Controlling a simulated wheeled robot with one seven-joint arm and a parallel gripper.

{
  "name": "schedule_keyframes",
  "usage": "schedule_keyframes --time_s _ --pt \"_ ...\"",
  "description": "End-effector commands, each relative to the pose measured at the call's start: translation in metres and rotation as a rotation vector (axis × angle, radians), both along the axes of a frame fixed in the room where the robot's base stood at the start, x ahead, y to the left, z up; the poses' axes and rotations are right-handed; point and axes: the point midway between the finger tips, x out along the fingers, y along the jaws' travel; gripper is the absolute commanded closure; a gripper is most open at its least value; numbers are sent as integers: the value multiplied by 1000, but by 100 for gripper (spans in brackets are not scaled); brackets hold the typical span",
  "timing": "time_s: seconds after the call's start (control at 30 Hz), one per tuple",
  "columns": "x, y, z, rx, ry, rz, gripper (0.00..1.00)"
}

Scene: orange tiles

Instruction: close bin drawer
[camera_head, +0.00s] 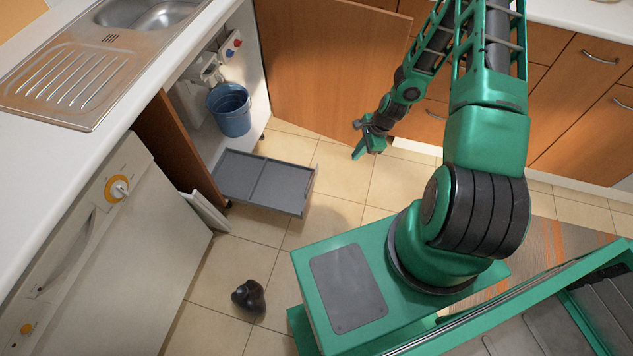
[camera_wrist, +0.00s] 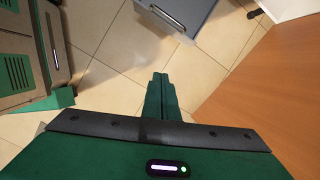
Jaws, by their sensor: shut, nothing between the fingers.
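The bin drawer (camera_head: 262,182) is a grey pull-out tray, slid out of the open cabinet under the sink, low over the tiled floor. In the wrist view the drawer (camera_wrist: 180,12) shows in part at the top edge. My gripper (camera_head: 366,150) is shut and empty, to the right of the drawer's front edge and apart from it, pointing down. In the wrist view the fingers of my gripper (camera_wrist: 161,82) are pressed together, with bare floor between them and the drawer.
The orange cabinet door (camera_head: 325,75) stands open behind the drawer. A blue bucket (camera_head: 230,109) is inside the cabinet. A dishwasher (camera_head: 105,250) stands at the left. A dark object (camera_head: 248,296) lies on the floor. The floor tiles (camera_head: 340,180) right of the drawer are clear.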

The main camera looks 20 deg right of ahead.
Motion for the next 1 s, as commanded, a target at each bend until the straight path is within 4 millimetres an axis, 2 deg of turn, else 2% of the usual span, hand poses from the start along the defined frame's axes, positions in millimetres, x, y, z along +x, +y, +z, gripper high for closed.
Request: schedule_keyframes --time_s 0.03,0.1,0.3,0.67,1.0 --pt "-2 11 -20 34 5 -55 100" --pt "-3 24 -42 72 7 -135 100" --pt "-3 54 -86 161 11 -321 100" --pt "-1 73 -115 203 15 -416 100" --pt "14 94 -169 203 16 -414 100"
